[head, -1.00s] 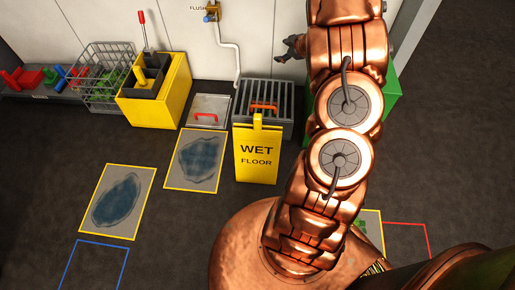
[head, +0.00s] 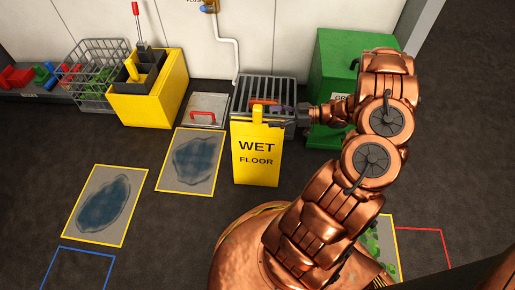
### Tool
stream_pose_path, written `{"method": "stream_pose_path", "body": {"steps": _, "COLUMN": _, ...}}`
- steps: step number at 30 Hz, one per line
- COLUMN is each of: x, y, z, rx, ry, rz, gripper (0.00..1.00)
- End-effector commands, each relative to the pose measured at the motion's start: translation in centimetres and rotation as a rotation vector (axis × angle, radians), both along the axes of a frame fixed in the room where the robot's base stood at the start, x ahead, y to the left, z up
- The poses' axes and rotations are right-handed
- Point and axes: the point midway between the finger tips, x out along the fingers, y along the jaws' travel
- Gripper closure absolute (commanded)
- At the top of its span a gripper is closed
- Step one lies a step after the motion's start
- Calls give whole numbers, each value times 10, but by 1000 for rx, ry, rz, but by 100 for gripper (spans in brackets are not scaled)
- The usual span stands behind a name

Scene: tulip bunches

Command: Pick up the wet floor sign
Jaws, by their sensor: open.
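The yellow wet floor sign (head: 256,165) stands upright on the dark floor near the middle of the head view, with "WET FLOOR" in black on its front. A narrow yellow handle rises from its top. My gripper (head: 287,117) is at the upper right of the sign, close to its top edge and handle, pointing left. It is open and appears empty. Its fingers are small and dark against the grate, so I cannot tell whether they touch the sign.
Behind the sign are a metal grate (head: 262,88) with an orange handle and a green box (head: 340,62). A yellow bin (head: 170,97), a wire basket (head: 88,85) and a red-handled plate (head: 203,110) are to the left. Framed puddle mats (head: 103,207) lie front left.

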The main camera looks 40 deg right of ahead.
Motion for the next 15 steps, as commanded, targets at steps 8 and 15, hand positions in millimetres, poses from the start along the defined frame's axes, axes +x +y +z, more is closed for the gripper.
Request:
{"method": "stream_pose_path", "body": {"steps": 8, "x": 15, "y": 15, "z": -8, "rx": -3, "ry": 0, "rz": 0, "gripper": 35}}
{"method": "stream_pose_path", "body": {"steps": 15, "x": 35, "y": 35, "z": -17, "rx": -1, "ry": 1, "rz": 1, "gripper": 35}}
